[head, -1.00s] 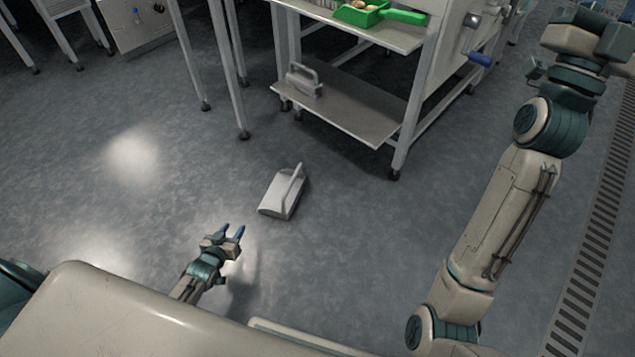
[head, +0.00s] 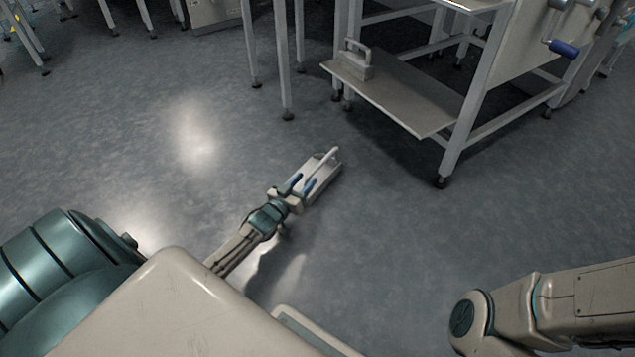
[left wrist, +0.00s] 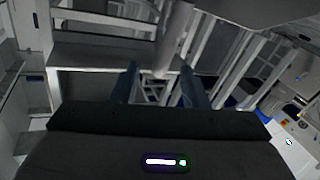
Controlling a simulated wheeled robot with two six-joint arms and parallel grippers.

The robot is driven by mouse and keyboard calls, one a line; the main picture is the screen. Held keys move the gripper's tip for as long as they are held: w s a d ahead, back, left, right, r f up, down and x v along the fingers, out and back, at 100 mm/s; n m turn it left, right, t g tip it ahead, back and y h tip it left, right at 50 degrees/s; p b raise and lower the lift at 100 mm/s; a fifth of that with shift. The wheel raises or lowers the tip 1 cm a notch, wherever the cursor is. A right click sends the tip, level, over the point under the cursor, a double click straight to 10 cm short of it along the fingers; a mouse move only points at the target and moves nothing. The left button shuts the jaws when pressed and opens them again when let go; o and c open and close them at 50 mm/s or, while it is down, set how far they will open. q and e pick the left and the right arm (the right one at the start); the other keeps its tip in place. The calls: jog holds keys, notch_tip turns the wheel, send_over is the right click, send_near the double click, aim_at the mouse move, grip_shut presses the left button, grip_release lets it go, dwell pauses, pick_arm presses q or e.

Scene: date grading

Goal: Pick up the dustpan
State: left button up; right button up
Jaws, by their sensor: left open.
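The dustpan (head: 326,181) is pale grey with a raised bar handle and lies on the floor near the middle of the head view. My left gripper (head: 304,184) is open, its two blue fingers at the near end of the dustpan, overlapping it in the picture. In the left wrist view, a pale rounded bar, seemingly the dustpan's handle (left wrist: 173,38), shows ahead of and between the fingers of my left gripper (left wrist: 160,88). I cannot tell whether the fingers touch the handle. My right gripper is out of view.
A metal stand with a low shelf (head: 425,113) is beyond the dustpan to the right; a grey handled object (head: 357,68) sits on that shelf. Table legs (head: 284,70) stand behind. A crank with a blue grip (head: 563,48) is at upper right. Floor to the left is clear.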

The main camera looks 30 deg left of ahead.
pick_arm(q)
jog(key=shift+w, duration=0.3)
jog(key=w+b, duration=0.4)
jog(key=shift+w+f, duration=0.15)
jog(key=shift+f, duration=0.05)
jog(key=shift+w+r, duration=0.15)
jog(key=shift+w, duration=0.3)
jog(key=shift+c, duration=0.4)
grip_shut()
